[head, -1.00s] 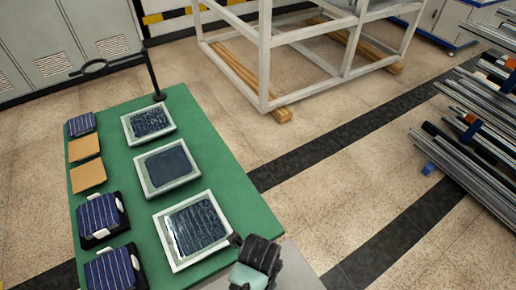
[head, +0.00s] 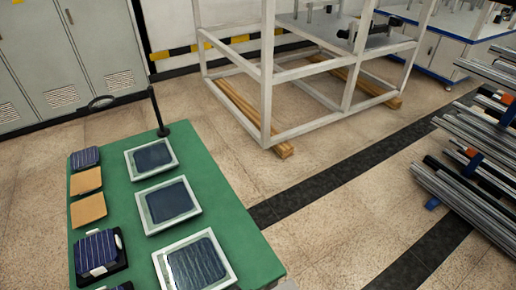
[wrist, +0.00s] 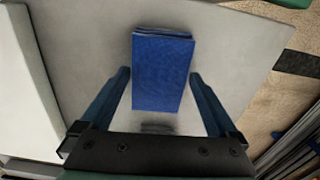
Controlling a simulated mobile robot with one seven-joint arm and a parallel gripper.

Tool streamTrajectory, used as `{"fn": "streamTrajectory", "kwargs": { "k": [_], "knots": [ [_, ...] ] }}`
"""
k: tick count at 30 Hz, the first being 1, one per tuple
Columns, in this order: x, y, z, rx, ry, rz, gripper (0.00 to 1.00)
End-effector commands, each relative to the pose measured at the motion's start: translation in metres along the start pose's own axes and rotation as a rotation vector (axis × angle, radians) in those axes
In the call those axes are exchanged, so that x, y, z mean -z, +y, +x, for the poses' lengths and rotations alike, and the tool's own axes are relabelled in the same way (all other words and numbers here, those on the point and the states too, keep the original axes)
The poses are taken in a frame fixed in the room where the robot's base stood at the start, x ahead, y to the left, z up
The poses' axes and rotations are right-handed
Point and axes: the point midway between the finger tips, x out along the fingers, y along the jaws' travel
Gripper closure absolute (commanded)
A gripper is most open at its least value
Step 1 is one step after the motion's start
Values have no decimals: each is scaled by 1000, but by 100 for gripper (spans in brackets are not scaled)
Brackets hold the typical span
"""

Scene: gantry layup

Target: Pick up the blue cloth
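The blue cloth (wrist: 160,72) shows in the wrist view as a folded rectangle lying on a light grey surface (wrist: 85,40). My gripper (wrist: 160,75) is open, with one blue finger on each side of the cloth. There is a gap between each finger and the cloth's edges, and the fingers hold nothing. The cloth and my gripper are not visible in the head view.
A green table (head: 130,205) holds framed solar panels (head: 170,200), orange squares (head: 88,210) and a dark stand (head: 158,115). A white frame (head: 268,80) stands behind. Metal bars (head: 470,180) are stacked at right. The floor between is clear.

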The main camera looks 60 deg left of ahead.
Motion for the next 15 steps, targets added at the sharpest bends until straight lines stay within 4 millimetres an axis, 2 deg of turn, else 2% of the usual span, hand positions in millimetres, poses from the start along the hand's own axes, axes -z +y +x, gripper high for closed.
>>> {"fn": "streamTrajectory", "kwargs": {
  "k": [1, 2, 10, 15],
  "knots": [
    [0, 0, 0, 0, 0, 0, 16],
    [0, 0, 0, 0, 0, 0, 22],
    [0, 0, 0, 0, 0, 0, 70],
    [0, 0, 0, 0, 0, 0, 73]
  ]
}}
